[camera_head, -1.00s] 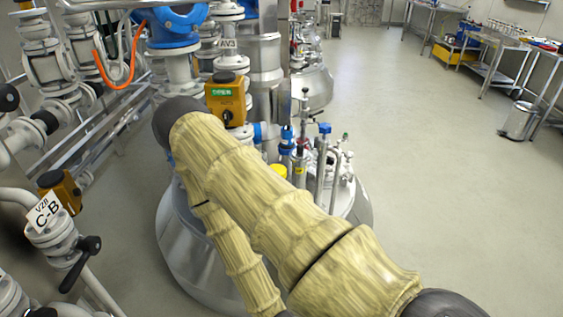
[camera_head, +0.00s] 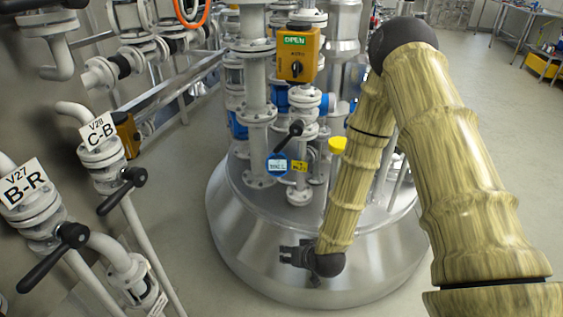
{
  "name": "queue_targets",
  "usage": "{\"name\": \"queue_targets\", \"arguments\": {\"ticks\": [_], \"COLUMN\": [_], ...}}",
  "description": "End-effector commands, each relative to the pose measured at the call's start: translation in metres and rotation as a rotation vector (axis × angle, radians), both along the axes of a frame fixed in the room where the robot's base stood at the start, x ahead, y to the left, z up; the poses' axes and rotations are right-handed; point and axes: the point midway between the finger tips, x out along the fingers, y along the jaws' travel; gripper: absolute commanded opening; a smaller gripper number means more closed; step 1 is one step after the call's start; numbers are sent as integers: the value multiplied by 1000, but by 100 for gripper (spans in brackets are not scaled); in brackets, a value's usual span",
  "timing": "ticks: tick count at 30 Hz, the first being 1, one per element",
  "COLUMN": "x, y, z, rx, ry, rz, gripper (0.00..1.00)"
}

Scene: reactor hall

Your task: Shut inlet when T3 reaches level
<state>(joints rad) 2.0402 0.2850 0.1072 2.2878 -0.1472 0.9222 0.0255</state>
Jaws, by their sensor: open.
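A yellow valve actuator (camera_head: 298,55) with a green window reading OPEN sits on the white pipework above a steel vessel (camera_head: 240,255). A black lever handle (camera_head: 287,136) stands on a pipe below the actuator. A round blue tag (camera_head: 278,164) and a small yellow tag (camera_head: 299,167) hang beside it; their text is too small to read surely. I cannot make out a T3 label or a level reading. My gripper (camera_head: 286,254) is dark, open and empty, in front of the vessel's sloping wall, below the tags. I cannot tell whether it touches the wall.
At the left, valves labelled V27 B-R (camera_head: 22,187) and V28 C-B (camera_head: 98,131) have black levers sticking out. A yellow cap (camera_head: 338,145) stands on the vessel top. Benches (camera_head: 530,25) stand at the far right. Grey floor (camera_head: 175,180) is clear between the pipe rows.

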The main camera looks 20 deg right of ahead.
Motion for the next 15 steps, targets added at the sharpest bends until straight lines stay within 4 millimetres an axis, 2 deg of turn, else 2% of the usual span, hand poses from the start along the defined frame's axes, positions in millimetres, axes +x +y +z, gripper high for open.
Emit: {"name": "queue_targets", "arguments": {"ticks": [1, 6, 12, 15], "x": [25, 96, 163, 187], "y": [-2, -13, -32, -43], "z": [-3, 32, 88, 117], "rx": [19, 75, 139, 167], "ry": [-64, -270, -510, -616], "rz": [-15, -58, -106, -130], "gripper": [42, 42, 42, 42]}}
